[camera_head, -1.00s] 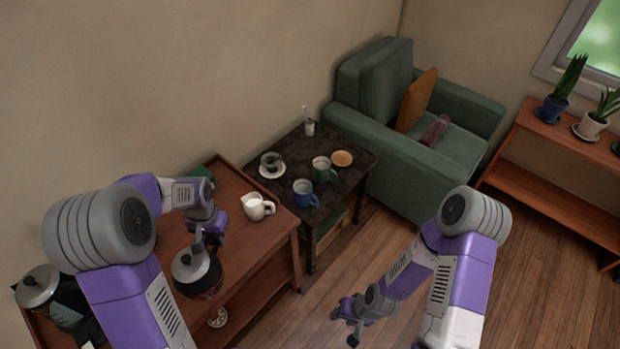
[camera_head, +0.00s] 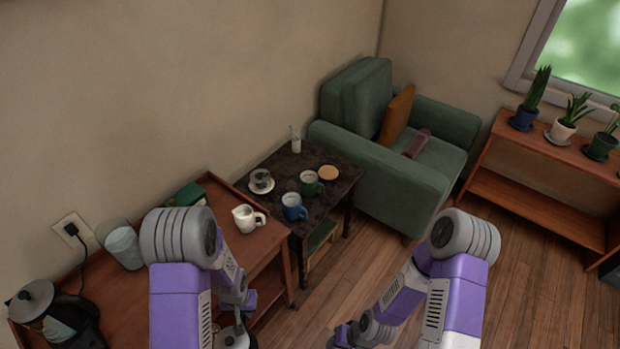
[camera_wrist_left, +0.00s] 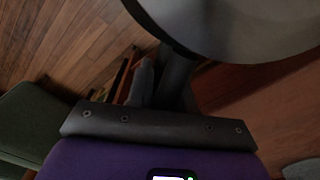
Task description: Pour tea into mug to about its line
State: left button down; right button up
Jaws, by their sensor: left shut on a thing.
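My left gripper (camera_head: 240,300) is shut on the dark handle (camera_wrist_left: 175,80) of a steel-lidded pot (camera_head: 236,338), low in the head view. Most of the pot is hidden by my arm and cut off by the bottom edge. Its rounded grey top fills the upper right of the left wrist view. A blue mug (camera_head: 293,207) and a green mug (camera_head: 311,184) stand upright on the dark side table (camera_head: 337,177), apart from the pot. Any line on them is too small to see. My right gripper (camera_head: 342,337) is at the bottom edge, its fingers unclear.
A white jug (camera_head: 247,219) stands on the wooden cabinet (camera_head: 215,200) near the dark table. A glass cup (camera_head: 262,179) on a saucer and a tan round item (camera_head: 329,172) share the table. A kettle (camera_head: 35,300) is far left. A green armchair (camera_head: 405,175) stands behind.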

aim_at(313, 186)
jog(key=z, duration=0.35)
jog(key=k, duration=0.5)
jog(key=z, duration=1.25)
jog(key=i, duration=1.85)
jog(key=u, duration=0.85)
jog(key=i, duration=0.55)
jog(key=u, duration=1)
jog(key=i, duration=0.45)
jog(key=u, duration=0.35)
